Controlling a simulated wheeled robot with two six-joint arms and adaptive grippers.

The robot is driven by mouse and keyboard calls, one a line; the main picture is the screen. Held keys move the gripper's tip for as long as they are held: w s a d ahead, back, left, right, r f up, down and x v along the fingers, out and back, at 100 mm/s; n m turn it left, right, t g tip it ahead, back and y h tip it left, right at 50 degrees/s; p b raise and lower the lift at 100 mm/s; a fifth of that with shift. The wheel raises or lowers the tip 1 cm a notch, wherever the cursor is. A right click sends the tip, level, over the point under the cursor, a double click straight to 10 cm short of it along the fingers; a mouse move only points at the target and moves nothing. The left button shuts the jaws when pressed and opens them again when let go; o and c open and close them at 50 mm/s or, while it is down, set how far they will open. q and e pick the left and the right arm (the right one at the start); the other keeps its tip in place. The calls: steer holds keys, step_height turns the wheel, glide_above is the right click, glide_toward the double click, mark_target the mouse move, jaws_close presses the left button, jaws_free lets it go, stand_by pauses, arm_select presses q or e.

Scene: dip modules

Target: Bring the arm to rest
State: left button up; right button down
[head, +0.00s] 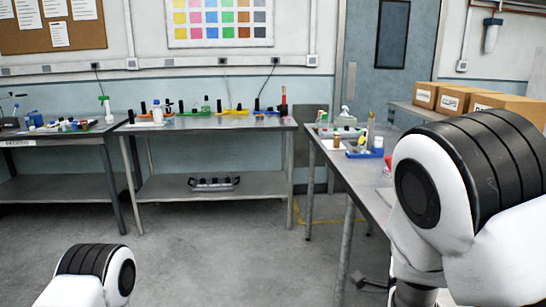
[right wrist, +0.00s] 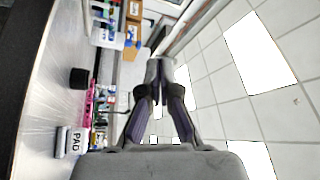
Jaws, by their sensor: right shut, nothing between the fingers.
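My right arm (head: 450,190) stands large at the right of the head view, white with black joint bands, in front of the right-hand table. My right gripper (right wrist: 160,75) shows in the right wrist view with its fingers together and nothing between them. It is clear of the things on the table. Part of my left arm (head: 95,275) shows at the lower left of the head view; its gripper is out of view.
In the right wrist view, a box marked PAD (right wrist: 72,140) and a black item (right wrist: 78,78) stand on a table. A back table (head: 210,123) holds several small items. The middle floor is clear.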

steer(key=s+f+n+g+y+p, duration=0.1)
steer(key=s+f+n+g+y, duration=0.2)
steer(key=f, duration=0.8)
steer(key=s+f+n+g+y+p, duration=0.2)
steer(key=s+f+n+g, duration=0.25)
steer(key=f, duration=0.75)
arm_select(q)
steer(key=r, duration=0.1)
steer(key=r+p, duration=0.1)
steer(key=r, duration=0.1)
steer(key=r+p, duration=0.1)
steer(key=r, duration=0.1)
steer(key=shift+w+r, duration=0.15)
steer(key=shift+w, duration=0.1)
arm_select(e)
steer(key=s+a+f+n+g+y, duration=0.1)
steer(key=s+f+n+g, duration=0.4)
steer(key=s, duration=0.7)
steer(key=s+a+f+n+g+y, duration=0.1)
steer(key=s+f+n+g+y, duration=0.1)
steer(key=s+f+n+g, duration=0.3)
steer(key=s+f+g, duration=0.1)
steer(key=s+f, duration=0.3)
steer(key=s, duration=0.3)
steer(key=shift+s+a+f, duration=0.2)
steer(key=shift+s+f, duration=0.1)
steer(key=shift+s, duration=0.1)
